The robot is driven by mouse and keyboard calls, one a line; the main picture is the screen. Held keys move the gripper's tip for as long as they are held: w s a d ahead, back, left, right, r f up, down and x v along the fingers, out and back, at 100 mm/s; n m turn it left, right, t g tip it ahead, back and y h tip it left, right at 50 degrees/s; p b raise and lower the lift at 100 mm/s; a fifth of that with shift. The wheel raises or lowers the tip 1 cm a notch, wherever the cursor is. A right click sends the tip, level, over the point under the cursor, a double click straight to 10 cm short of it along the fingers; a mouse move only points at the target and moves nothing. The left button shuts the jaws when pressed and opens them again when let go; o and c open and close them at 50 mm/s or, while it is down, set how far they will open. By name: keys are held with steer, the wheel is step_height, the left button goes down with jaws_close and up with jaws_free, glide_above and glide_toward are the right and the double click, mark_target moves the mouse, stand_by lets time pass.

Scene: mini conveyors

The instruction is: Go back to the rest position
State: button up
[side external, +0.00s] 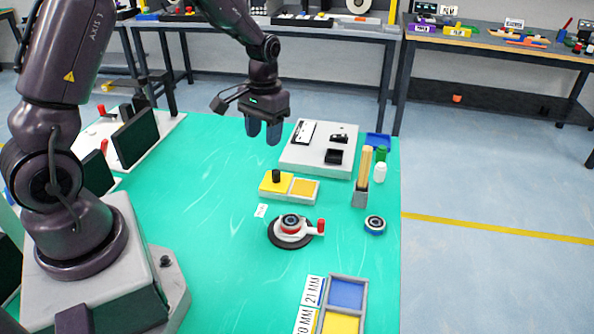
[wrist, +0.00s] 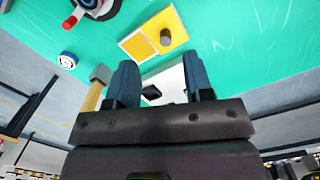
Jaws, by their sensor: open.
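My gripper (side external: 263,130) hangs from the arm above the back part of the green table (side external: 190,215). Its two blue fingers are apart, with nothing between them, and it is clear of the table. In the wrist view my gripper (wrist: 158,85) also shows its fingers spread.
Near my gripper stand a grey block (side external: 300,155) and a yellow tray (side external: 303,188) with a black knob (side external: 276,176). A round fixture with a red handle (side external: 292,228), a wooden-handled tool (side external: 364,165) and a blue-and-yellow bin (side external: 366,300) stand further right and forward. Left-middle table is clear.

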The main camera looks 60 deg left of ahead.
steer(key=s+d+r+m+t, duration=0.2)
steer(key=s+d+r+t, duration=0.1)
steer(key=s+d+r, duration=0.3)
steer(key=s+d+r+m+t, duration=0.2)
steer(key=s+d+r, duration=0.4)
steer(key=s+r, duration=0.4)
step_height(320, 180, up, 3)
steer(key=shift+s+d+f+t, duration=0.1)
steer(key=shift+s+d+t, duration=0.15)
steer(key=shift+t, duration=0.45)
